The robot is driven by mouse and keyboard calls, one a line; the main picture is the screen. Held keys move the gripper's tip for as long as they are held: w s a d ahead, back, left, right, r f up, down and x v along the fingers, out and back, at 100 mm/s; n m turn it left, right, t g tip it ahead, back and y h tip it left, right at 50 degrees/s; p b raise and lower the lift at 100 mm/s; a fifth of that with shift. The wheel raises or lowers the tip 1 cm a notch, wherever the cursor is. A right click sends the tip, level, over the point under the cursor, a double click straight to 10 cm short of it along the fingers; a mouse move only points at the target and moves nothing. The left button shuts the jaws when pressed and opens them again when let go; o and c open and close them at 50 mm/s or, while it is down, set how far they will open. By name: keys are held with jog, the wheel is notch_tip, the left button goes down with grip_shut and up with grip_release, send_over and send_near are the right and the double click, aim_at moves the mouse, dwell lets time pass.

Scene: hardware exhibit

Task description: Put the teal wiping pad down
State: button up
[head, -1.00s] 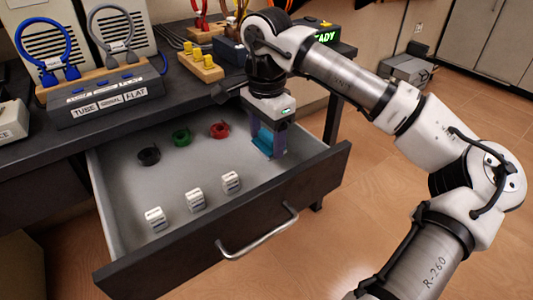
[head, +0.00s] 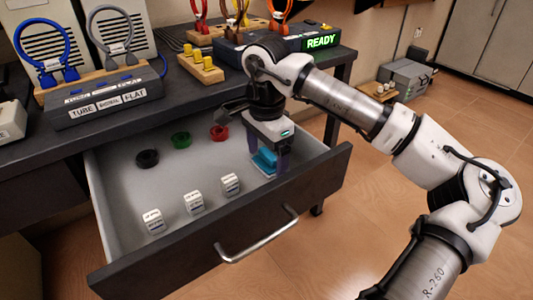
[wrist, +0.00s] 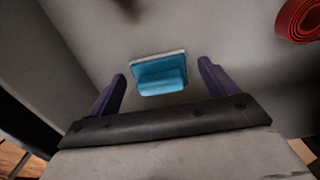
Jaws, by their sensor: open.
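The teal wiping pad (head: 265,160) lies on the floor of the open drawer (head: 120,208), near its right side. It has a raised teal grip and a pale base edge, seen clearly in the wrist view (wrist: 161,75). My gripper (head: 267,160) is over the pad, pointing down. In the wrist view its two purple fingers (wrist: 160,82) are spread apart, with a gap on each side of the pad. Nothing is held between them. Part of the pad is hidden by a finger in the head view.
The drawer also holds a black coil (head: 148,158), a green coil (head: 181,140), a red coil (head: 219,133) and three white labelled blocks (head: 194,202). The drawer front (head: 215,238) and side walls stand around them. The drawer's middle floor is clear.

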aim_at(266, 153)
jog(key=shift+r, duration=0.1)
notch_tip(266, 153, up, 12)
jog(key=p, duration=0.3)
dwell(0.4)
